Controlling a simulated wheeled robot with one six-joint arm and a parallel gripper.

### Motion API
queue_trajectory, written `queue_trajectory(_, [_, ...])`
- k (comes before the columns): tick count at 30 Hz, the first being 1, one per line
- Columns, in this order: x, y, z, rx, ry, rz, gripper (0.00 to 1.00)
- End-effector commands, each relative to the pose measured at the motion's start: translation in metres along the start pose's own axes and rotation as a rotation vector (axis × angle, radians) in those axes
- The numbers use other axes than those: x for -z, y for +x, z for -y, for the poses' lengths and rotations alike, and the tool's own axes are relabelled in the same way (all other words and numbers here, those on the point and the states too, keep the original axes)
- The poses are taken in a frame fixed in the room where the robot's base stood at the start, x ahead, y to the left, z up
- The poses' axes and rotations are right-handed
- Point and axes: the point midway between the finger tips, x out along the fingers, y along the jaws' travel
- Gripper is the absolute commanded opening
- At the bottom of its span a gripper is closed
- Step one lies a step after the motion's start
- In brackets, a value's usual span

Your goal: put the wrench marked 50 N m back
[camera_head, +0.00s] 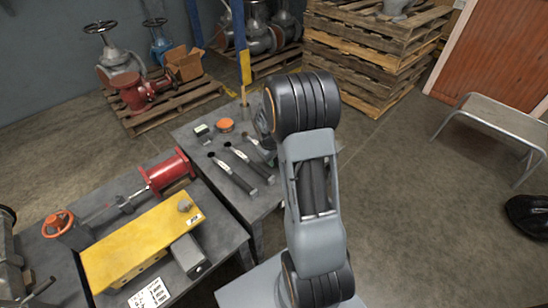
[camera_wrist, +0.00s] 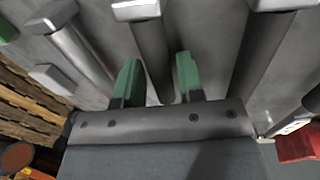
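Several dark torque wrenches lie on the grey metal table (camera_head: 196,140) in the head view, among them a left wrench (camera_head: 232,174) and one beside it (camera_head: 250,164). No 50 N m marking is legible on any. In the wrist view my gripper (camera_wrist: 159,75) has its two green fingers apart. A dark wrench shaft with a silver end (camera_wrist: 150,45) runs between and beyond them; contact is not clear. Another silver-ended wrench (camera_wrist: 262,50) lies to its right and a grey bar (camera_wrist: 80,52) to its left. In the head view my arm hides the gripper.
An orange round tin (camera_head: 225,125) and a small box (camera_head: 202,131) stand at the table's back. A nearer bench holds a yellow block (camera_head: 140,245) and a red cylinder (camera_head: 168,170). Stacked pallets (camera_head: 370,45) stand behind; a grey step stool (camera_head: 495,120) is right. Floor between is clear.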

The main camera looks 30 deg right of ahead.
Motion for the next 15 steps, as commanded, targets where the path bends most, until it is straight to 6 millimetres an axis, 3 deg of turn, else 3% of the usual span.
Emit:
queue_trajectory(5, [-0.0002, 0.0001, 0.0001, 0.000, 0.000, 0.001, 0.52])
queue_trajectory(15, [-0.0003, -0.0063, 0.0002, 0.001, -0.001, 0.002, 0.52])
